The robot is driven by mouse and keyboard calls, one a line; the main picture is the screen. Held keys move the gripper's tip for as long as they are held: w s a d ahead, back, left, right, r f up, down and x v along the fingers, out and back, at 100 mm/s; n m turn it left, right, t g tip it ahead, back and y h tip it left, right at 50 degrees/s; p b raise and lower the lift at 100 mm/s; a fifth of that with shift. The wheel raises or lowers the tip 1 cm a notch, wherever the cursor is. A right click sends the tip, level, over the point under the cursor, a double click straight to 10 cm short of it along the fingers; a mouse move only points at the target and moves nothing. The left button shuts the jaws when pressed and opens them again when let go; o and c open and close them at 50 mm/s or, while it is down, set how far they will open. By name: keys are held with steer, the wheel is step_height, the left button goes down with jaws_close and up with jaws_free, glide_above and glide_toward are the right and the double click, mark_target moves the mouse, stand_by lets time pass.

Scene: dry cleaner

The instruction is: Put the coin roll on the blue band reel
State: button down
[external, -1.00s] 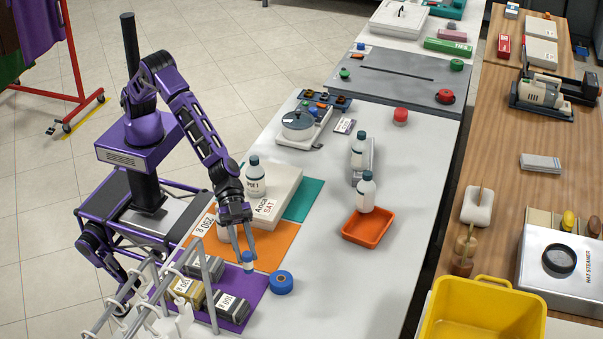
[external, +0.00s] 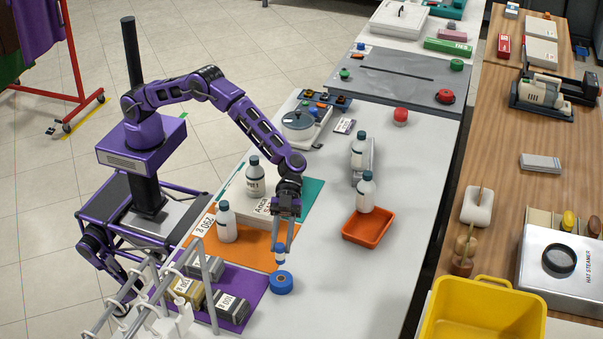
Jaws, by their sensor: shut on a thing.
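The blue band reel (external: 281,285) lies flat on the white table, beside the right edge of the purple mat. My gripper (external: 281,247) points down above it and is shut on the coin roll (external: 280,258), a small blue and white cylinder held upright. The lower end of the coin roll is right over the reel. I cannot tell whether they touch or a small gap is left between them.
The purple mat (external: 246,283) holds several tagged bundles, and a white wire rack (external: 150,300) stands in front. A bottle (external: 227,222) stands on the orange mat (external: 260,257). An orange tray (external: 368,229) with a bottle is to the right. The table between reel and tray is clear.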

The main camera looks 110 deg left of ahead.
steer(key=shift+f+b, duration=0.4)
steer(key=shift+f, duration=2.75)
steer(key=shift+f, duration=0.2)
steer(key=c, duration=0.6)
jaws_free()
steer(key=shift+r, duration=0.1)
steer(key=shift+a+r, duration=0.15)
steer(key=shift+r, duration=0.05)
steer(key=p+v, duration=0.1)
steer(key=v, duration=1)
steer(key=shift+s+a, duration=0.15)
steer(key=shift+a, duration=0.15)
steer(key=shift+r, duration=0.1)
